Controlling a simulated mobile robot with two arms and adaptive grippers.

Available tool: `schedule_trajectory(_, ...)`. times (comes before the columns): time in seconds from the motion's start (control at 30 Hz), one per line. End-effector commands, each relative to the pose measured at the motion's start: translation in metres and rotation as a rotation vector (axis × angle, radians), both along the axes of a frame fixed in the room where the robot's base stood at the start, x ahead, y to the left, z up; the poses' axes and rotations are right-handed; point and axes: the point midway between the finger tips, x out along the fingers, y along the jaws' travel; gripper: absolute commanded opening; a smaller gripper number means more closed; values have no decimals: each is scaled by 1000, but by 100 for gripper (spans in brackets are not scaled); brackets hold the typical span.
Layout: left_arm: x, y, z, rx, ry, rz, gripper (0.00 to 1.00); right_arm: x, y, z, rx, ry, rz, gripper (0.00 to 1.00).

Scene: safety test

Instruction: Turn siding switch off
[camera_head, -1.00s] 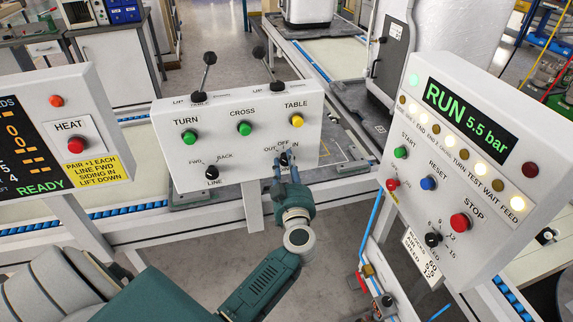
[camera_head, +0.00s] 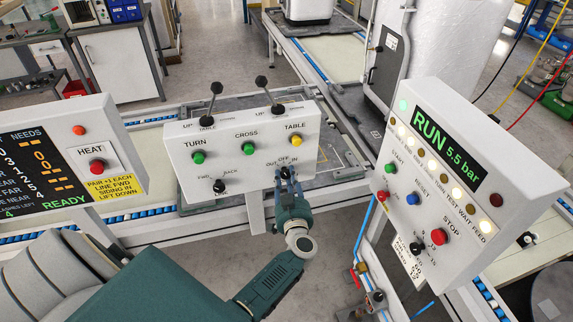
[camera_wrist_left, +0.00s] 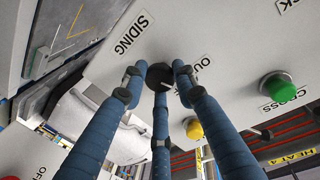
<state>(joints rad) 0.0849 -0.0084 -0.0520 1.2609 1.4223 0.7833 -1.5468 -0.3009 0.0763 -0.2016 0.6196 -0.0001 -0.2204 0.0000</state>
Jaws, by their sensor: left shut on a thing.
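The siding switch is a black rotary knob (camera_wrist_left: 159,73) on the white control panel (camera_head: 240,180), below the yellow TABLE button (camera_head: 296,140). The words OFF, OUT and IN stand around it in the head view. My left gripper (camera_head: 287,178) reaches up to it from below. In the left wrist view my left gripper (camera_wrist_left: 160,85) has its three blue fingers closed around the knob. The SIDING label (camera_wrist_left: 131,33) is clear there, and OUT is partly covered. The fingers hide much of the knob, so I cannot tell its pointer's setting. My right gripper is not in view.
The same panel carries a green TURN button (camera_head: 198,157), a green CROSS button (camera_head: 250,148), a black LINE knob (camera_head: 219,186) and two upright levers. A RUN panel (camera_head: 432,190) stands close on the right, a HEAT panel (camera_head: 98,150) on the left.

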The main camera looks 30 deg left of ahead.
Motion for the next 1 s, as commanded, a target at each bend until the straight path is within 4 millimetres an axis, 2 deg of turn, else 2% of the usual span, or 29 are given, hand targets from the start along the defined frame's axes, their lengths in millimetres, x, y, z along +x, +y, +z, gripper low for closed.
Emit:
schedule_trajectory(0.03, -1, -1, 7, 22, 38, 0, 2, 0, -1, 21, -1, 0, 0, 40)
schedule_trajectory(0.1, 0, -1, 7, 60, 79, 0, 2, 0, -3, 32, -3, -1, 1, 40)
schedule_trajectory(0.33, -1, -1, 3, 162, 198, 0, 2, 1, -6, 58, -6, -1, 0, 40)
schedule_trajectory(0.6, 0, -2, 0, 232, 277, -1, 2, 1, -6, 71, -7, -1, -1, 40)
schedule_trajectory(1.0, 0, -1, -2, 253, 300, 0, 2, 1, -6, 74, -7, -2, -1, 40)
